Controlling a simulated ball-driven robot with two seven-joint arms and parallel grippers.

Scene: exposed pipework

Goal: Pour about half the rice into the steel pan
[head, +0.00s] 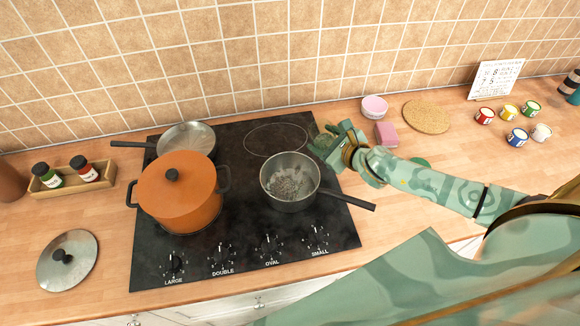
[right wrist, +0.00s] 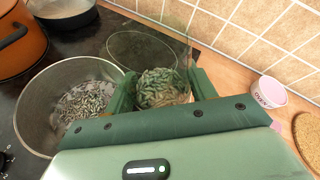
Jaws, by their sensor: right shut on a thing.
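The steel pan (head: 290,182) stands on the right part of the hob, its black handle pointing right. Rice-like grains (head: 284,186) cover part of its bottom; they also show in the right wrist view (right wrist: 88,100). My right gripper (head: 338,146) is just behind and to the right of the pan. It is shut on a clear container (head: 323,142), which holds many grains in the right wrist view (right wrist: 162,88). The container is beside the pan's rim; its exact tilt is hard to tell. My left gripper is not in view.
A lidded orange pot (head: 180,193) and a second shallow pan (head: 187,137) stand on the left of the hob. A pink-topped tub (head: 374,107), a pink sponge (head: 386,134) and a cork mat (head: 426,117) lie to the right. The tiled wall (head: 250,60) is close behind.

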